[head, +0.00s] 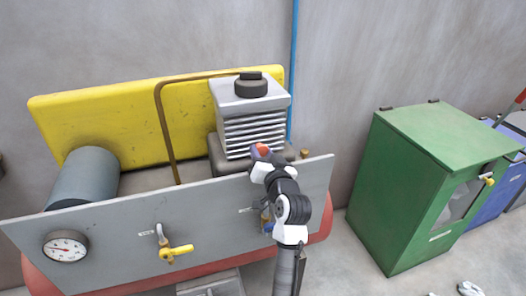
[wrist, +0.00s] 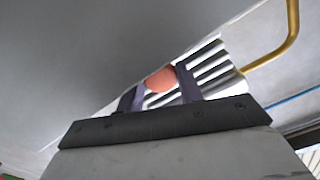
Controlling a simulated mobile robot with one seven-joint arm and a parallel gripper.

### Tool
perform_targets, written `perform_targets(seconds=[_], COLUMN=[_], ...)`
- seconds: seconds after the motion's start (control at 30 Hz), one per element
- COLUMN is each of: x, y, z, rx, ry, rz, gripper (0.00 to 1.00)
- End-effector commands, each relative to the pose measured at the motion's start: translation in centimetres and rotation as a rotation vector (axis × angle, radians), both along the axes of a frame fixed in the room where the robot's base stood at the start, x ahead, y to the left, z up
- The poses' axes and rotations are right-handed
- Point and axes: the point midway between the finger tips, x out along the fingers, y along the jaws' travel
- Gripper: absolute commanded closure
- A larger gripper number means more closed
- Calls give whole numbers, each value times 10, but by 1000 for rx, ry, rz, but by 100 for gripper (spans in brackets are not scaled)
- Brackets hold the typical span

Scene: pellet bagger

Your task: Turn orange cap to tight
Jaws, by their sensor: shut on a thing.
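The orange cap (head: 262,149) shows in the head view at the end of my arm, just above the top edge of the grey panel and in front of the finned compressor block. In the wrist view the rounded orange cap (wrist: 160,79) sits between the two dark fingers. My gripper (wrist: 159,90) is shut on the cap. In the head view my gripper (head: 259,153) is small and partly hides the cap's base. Any tightness mark on the cap cannot be seen.
The grey panel (head: 120,222) carries a round gauge (head: 65,246) and a yellow-handled valve (head: 176,251). The finned block (head: 253,130) stands right behind the cap. A brass pipe (head: 163,120) rises to the left. A green bin (head: 400,190) stands at the right, with floor between.

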Motion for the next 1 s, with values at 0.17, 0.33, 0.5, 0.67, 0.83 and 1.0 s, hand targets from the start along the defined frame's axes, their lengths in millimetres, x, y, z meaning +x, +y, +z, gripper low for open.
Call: perform_targets(seconds=[0.17,0.33,0.5,0.67,0.83,1.0], x=[0,0,0,0,0,0], y=[0,0,0,0,0,-1], z=[0,0,0,0,0,-2], rx=[1,0,-2,-2,-4,-76], ry=[-2,-2,-1,-1,-2,-26], rz=[0,0,0,0,0,-2], gripper=[87,51,43,43,43,43])
